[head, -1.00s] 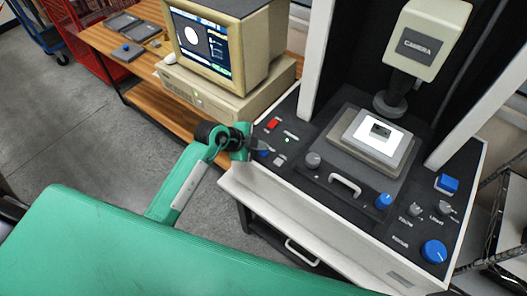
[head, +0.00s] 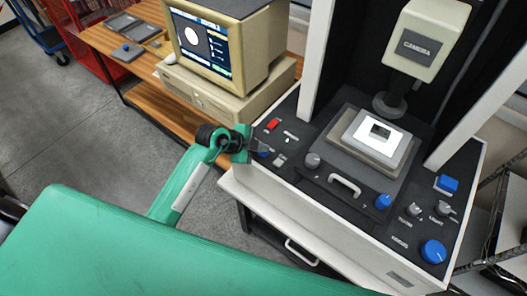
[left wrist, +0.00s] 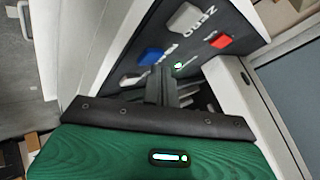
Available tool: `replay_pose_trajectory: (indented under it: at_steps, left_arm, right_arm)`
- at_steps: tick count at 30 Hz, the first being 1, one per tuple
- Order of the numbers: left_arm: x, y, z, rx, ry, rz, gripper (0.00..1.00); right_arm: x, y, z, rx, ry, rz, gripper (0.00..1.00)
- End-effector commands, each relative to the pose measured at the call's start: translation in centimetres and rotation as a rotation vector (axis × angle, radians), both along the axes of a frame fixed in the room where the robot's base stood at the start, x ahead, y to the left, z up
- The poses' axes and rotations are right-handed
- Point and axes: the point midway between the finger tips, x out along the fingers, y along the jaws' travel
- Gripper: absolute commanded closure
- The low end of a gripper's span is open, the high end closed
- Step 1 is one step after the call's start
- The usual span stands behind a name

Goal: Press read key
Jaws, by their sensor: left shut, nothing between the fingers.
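The control panel (head: 300,178) of the measuring machine holds a small blue key (head: 263,154) near its left edge. The blue key also shows in the left wrist view (left wrist: 150,57), with a label beside it that I cannot read surely. A white key (left wrist: 184,18) marked ZERO lies beyond it, and another pale key (left wrist: 134,78) lies nearer. My left gripper (head: 257,147) is shut and empty over the panel's left edge, close to the blue key. In the left wrist view its fingertips (left wrist: 159,72) appear just right of the blue key; I cannot tell whether they touch the panel.
A red switch (head: 273,124) and a lit green lamp (head: 287,140) are close by. A grey knob (head: 312,160) and a handle (head: 345,184) lie to the right. The camera head (head: 428,42) hangs over the stage. A computer monitor (head: 205,42) stands behind on a wooden bench.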

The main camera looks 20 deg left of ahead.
Motion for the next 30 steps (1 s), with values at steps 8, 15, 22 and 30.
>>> replay_pose_trajectory:
  at_steps: [8, 15, 22, 30]
  left_arm:
    - [0.01, -0.01, -0.01, 0.000, 0.000, 0.000, 1.00]
    - [0.00, 0.00, -0.22, 0.001, -0.001, -0.001, 1.00]
    - [0.00, 0.00, -0.51, 0.001, -0.001, -0.001, 1.00]
    - [0.01, 0.01, -0.79, 0.000, 0.000, 0.000, 1.00]
  right_arm:
    - [0.01, 0.00, -0.02, 0.000, 0.000, 0.000, 0.48]
    - [0.01, -0.01, -0.01, 0.000, 0.000, 0.000, 0.48]
    - [0.02, -0.01, 0.01, 0.000, 0.000, 0.000, 0.48]
    - [0.02, 0.00, 0.02, 0.000, 0.000, 0.000, 0.48]
